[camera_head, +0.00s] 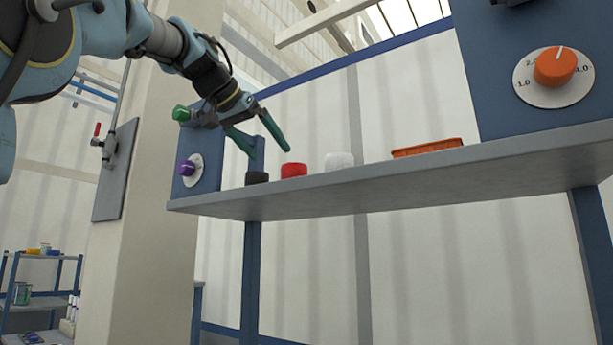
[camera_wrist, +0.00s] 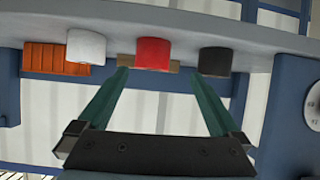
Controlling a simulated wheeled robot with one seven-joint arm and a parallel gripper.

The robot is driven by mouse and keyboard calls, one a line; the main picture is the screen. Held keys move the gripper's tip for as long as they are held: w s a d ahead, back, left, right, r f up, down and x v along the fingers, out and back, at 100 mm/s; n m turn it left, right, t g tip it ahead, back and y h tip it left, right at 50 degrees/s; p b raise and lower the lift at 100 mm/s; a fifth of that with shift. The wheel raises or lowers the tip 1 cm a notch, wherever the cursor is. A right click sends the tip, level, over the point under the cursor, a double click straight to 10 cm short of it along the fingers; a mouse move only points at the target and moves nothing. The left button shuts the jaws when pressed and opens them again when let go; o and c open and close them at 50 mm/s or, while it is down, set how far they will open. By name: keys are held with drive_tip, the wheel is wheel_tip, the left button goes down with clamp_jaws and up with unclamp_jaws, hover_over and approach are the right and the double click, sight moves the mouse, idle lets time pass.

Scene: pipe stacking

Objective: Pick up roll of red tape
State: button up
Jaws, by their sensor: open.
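The roll of red tape (camera_head: 294,170) stands on the grey shelf (camera_head: 400,186) between a black roll (camera_head: 257,178) and a white roll (camera_head: 339,161). In the wrist view the red roll (camera_wrist: 153,53) shows upside down, between and beyond the fingertips. My gripper (camera_head: 267,146) has green fingers spread apart with nothing between them. It is above the shelf, close to the black and red rolls. In the wrist view my gripper (camera_wrist: 156,80) points toward the red roll and does not visibly touch it.
An orange tray (camera_head: 427,148) lies right of the white roll. A blue panel with a purple knob (camera_head: 187,168) stands at the shelf's left end. A blue panel with an orange dial (camera_head: 554,66) is at the right. A small brown piece (camera_wrist: 126,61) shows behind the red roll.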

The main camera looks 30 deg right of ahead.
sight(294, 168)
drive_tip(key=shift+m, duration=0.3)
drive_tip(key=d, duration=0.2)
drive_tip(key=w+d+p, duration=0.1)
drive_tip(key=d, duration=0.1)
drive_tip(key=shift+d+r, duration=0.15)
drive_tip(key=shift+d, duration=0.2)
drive_tip(key=shift+p+x, duration=1.2)
drive_tip(key=shift+x, duration=1.8)
drive_tip(key=shift+w+a+f, duration=0.1)
drive_tip(key=shift+a+f, duration=0.05)
drive_tip(key=shift+f, duration=0.05)
drive_tip(key=shift+c, duration=0.2)
drive_tip(key=c, duration=1.3)
